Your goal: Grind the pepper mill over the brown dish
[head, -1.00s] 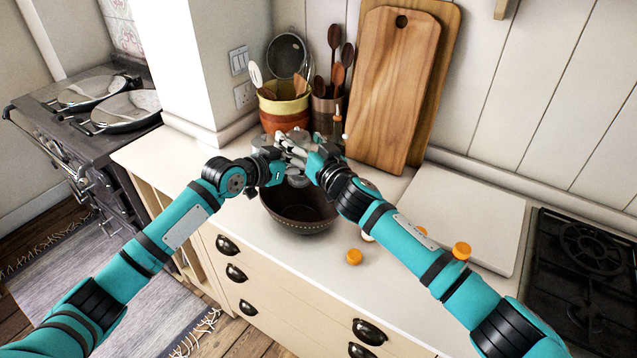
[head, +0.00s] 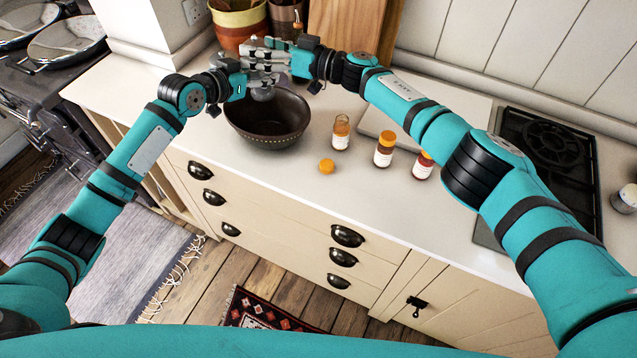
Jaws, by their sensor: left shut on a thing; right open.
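The brown dish (head: 268,132), a dark round bowl with a dotted rim, stands on the counter in the head view. My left gripper (head: 262,80) is shut on the pepper mill (head: 262,94) above the back part of the dish. Only a grey, rounded lower end of the mill shows clearly; the fingers hide most of it. My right gripper (head: 262,54) is open just above and behind the left one, around or beside the mill's upper part. I cannot tell whether its fingers touch the mill.
An uncapped bottle (head: 341,133) and two capped bottles (head: 384,150) (head: 422,166) stand right of the dish. An orange cap (head: 327,166) lies in front. Utensil pots (head: 240,27) and a wooden board (head: 352,40) stand behind; a hob (head: 550,145) is right.

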